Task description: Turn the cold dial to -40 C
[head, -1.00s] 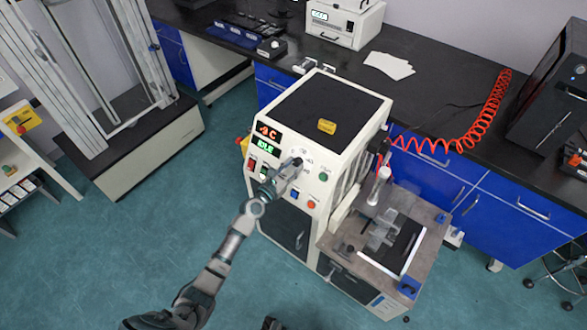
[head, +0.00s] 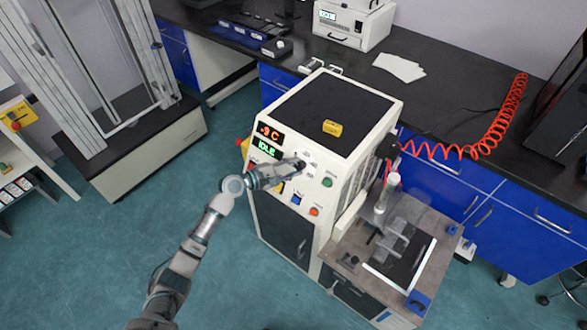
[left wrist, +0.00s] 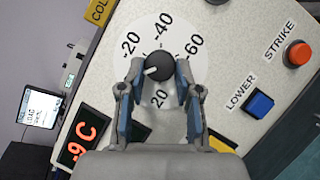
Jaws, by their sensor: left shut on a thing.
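The cold dial has a black knob (left wrist: 159,67) with a white pointer mark, on a round white scale (left wrist: 183,40) in the left wrist view. The mark points left and slightly down, below the -20 label. My left gripper (left wrist: 158,78) is shut on the knob, one finger on each side. In the head view my left gripper (head: 294,166) reaches the machine's front panel and partly hides the dial. The red display (head: 269,132) reads about -9 C; it also shows in the left wrist view (left wrist: 83,143). My right gripper is out of view.
Beside the dial are a red STRIKE button (left wrist: 298,54) and a blue LOWER button (left wrist: 259,104). A green button (head: 327,182) is on the panel's right. A press table (head: 345,259) stands right of the white machine (head: 351,141). The floor in front is clear.

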